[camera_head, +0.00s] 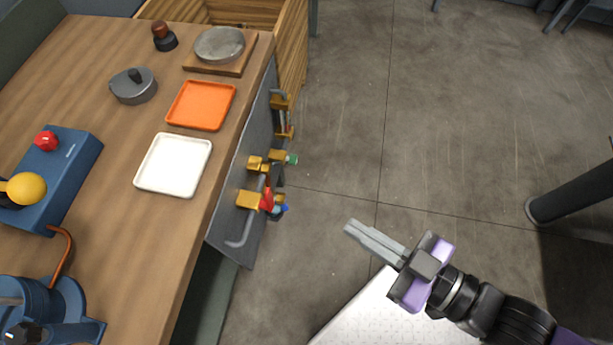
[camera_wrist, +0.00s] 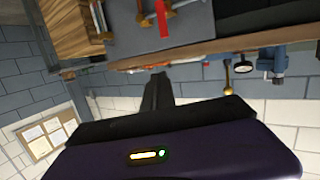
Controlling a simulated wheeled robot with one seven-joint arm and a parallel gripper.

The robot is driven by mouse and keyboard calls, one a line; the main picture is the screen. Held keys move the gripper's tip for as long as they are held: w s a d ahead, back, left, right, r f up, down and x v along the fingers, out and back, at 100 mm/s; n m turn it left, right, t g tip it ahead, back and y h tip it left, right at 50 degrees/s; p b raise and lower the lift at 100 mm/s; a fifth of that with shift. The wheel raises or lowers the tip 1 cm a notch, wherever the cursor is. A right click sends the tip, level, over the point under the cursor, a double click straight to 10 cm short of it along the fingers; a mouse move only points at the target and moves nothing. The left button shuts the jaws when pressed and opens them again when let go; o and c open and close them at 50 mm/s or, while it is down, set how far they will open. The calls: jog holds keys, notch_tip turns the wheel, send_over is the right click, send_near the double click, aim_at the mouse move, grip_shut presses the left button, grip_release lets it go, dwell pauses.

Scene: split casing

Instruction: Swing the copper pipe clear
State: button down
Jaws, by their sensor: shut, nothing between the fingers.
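A thin copper pipe (camera_head: 66,256) shows at the left of the head view. It curves from the edge of a blue box (camera_head: 70,165) down towards a blue round casing (camera_head: 50,300) at the bottom left, which the frame cuts off. My gripper (camera_head: 352,228) is shut and empty. It hangs over the floor, right of the worktop and well apart from the pipe. In the wrist view my gripper (camera_wrist: 157,78) points towards the worktop's edge. I cannot make out the copper pipe for certain there.
The wooden worktop (camera_head: 185,240) holds a white tray (camera_head: 173,164), an orange tray (camera_head: 200,105), and a grey lidded pot (camera_head: 134,86). A panel on its side carries a grey pipe (camera_head: 239,242), brass fittings and a red-handled valve (camera_head: 267,200). The floor (camera_head: 450,120) beyond is mostly open.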

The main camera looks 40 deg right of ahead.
aim_at(268, 183)
jog(key=w+d+f+m+g+h+b, duration=0.1)
jog(key=w+d+f+m+b, duration=0.5)
jog(key=f, duration=0.5)
jog(key=w+d+f+m+h+b, duration=0.1)
jog(key=w+d+f+m+b, duration=0.35)
jog(key=w+d+f, duration=0.45)
jog(key=w+d+f+m+g+h+b, duration=0.1)
jog(key=w+d+f+m+b, duration=0.5)
jog(key=f, duration=0.6)
jog(key=a+r+n+y, duration=0.3)
jog(key=a+r+y, duration=0.2)
jog(key=a+y, duration=0.55)
jog(key=w+a+y+b, duration=0.1)
jog(key=w+a+b, duration=0.1)
jog(key=w+a, duration=0.3)
jog(key=shift+a+r+t, duration=0.3)
jog(key=shift+a+r, duration=0.1)
jog(key=shift+a, duration=1.3)
jog(key=shift+s, duration=0.1)
